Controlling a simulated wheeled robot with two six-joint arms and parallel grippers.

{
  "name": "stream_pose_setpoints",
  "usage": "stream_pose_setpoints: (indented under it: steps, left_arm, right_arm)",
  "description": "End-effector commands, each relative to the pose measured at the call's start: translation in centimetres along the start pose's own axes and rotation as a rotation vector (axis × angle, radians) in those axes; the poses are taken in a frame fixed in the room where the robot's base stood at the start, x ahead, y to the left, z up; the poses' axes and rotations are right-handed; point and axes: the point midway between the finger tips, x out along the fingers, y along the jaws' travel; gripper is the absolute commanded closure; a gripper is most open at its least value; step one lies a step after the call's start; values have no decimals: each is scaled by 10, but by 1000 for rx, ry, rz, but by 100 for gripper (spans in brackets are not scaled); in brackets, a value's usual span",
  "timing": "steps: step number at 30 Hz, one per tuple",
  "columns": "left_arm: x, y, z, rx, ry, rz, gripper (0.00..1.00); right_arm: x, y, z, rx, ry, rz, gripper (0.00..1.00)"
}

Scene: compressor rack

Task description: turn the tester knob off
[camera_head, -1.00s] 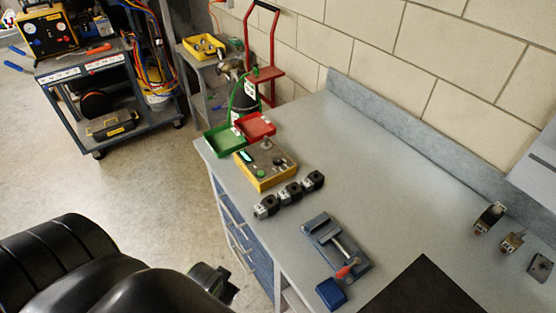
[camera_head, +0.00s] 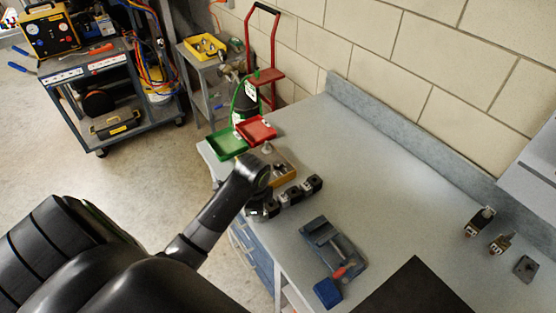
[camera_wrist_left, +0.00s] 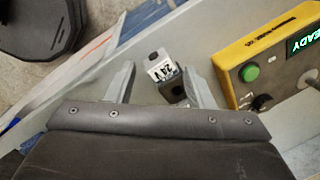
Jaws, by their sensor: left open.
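The tester (camera_head: 284,174) is a yellow box with a grey top on the bench, partly hidden behind my left arm in the head view. The left wrist view shows its yellow edge (camera_wrist_left: 232,80), a green button (camera_wrist_left: 249,73), a lit READY display (camera_wrist_left: 302,42) and a black knob (camera_wrist_left: 261,102). The knob's exact setting is too small to tell. My left gripper (camera_wrist_left: 158,70) is open, with the tester to the right of its fingers. My right gripper is not in view.
Several black blocks (camera_head: 292,194) stand in a row beside the tester. Green (camera_head: 226,146) and red (camera_head: 256,130) trays lie behind it. A blue clamp fixture (camera_head: 334,248) and dark mat (camera_head: 418,290) are nearer. The bench's middle right is clear.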

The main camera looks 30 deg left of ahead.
Motion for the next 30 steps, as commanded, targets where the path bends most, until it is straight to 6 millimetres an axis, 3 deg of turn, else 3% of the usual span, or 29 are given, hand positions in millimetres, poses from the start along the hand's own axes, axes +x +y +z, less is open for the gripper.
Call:
stream_pose_setpoints:
  steps: [1, 8, 15, 22, 26, 30]
  left_arm:
    - [-4, -18, -7, 62, -5, 8, 52]
    - [-36, -99, -31, 399, -19, 71, 52]
    - [-98, -173, -50, 728, 17, 143, 52]
    - [-140, -205, -57, 903, 63, 176, 52]
    - [-142, -208, -58, 930, 72, 182, 52]
    - [-131, -205, -58, 931, 72, 182, 52]
  right_arm:
    - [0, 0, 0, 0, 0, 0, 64]
    - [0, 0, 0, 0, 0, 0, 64]
    - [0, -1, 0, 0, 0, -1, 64]
    - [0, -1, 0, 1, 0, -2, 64]
    - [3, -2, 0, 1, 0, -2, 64]
    - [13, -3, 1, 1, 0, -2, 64]
